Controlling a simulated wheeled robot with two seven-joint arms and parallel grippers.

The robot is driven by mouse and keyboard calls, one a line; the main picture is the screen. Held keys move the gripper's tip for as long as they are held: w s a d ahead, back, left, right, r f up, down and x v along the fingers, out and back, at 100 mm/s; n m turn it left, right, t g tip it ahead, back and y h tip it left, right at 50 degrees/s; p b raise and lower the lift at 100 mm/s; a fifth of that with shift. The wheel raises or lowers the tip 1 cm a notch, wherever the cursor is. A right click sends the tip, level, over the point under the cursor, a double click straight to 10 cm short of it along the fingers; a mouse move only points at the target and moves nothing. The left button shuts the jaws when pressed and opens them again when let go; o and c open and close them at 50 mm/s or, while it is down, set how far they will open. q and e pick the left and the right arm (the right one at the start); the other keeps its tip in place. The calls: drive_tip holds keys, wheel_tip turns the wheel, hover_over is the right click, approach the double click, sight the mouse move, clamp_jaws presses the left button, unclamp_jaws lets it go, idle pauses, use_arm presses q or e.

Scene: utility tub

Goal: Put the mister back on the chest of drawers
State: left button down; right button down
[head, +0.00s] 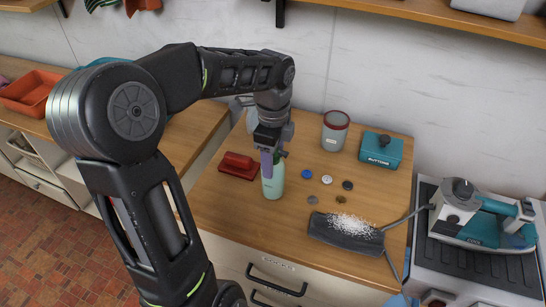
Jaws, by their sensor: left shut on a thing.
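My left arm reaches in from the left, and its gripper (269,150) points down over the wooden top of the chest of drawers (225,205). It is shut on the mister (273,184), a pale green bottle. The mister is upright. My gripper hides its upper part. Its base shows at or just above the wooden top; I cannot tell whether it touches. My right gripper is out of view.
A red brush-like block (238,166) lies left of the mister. Several buttons (327,180) and a dark dustpan (345,236) with white grains lie to the right. A grey canister (335,131) and teal button box (380,150) stand behind. An iron (480,215) sits far right.

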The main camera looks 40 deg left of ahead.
use_arm(q)
drive_tip(key=shift+f, duration=0.2)
drive_tip(key=c, duration=0.5)
unclamp_jaws()
drive_tip(key=shift+r, duration=0.15)
wheel_tip(320, 180, up, 10)
drive_tip(key=shift+f+b, duration=0.25)
drive_tip(key=shift+b, duration=0.1)
drive_tip(key=shift+r+p, duration=0.9)
drive_tip(key=shift+p, duration=0.05)
drive_tip(key=shift+r+p, duration=0.3)
drive_tip(key=shift+r, duration=0.15)
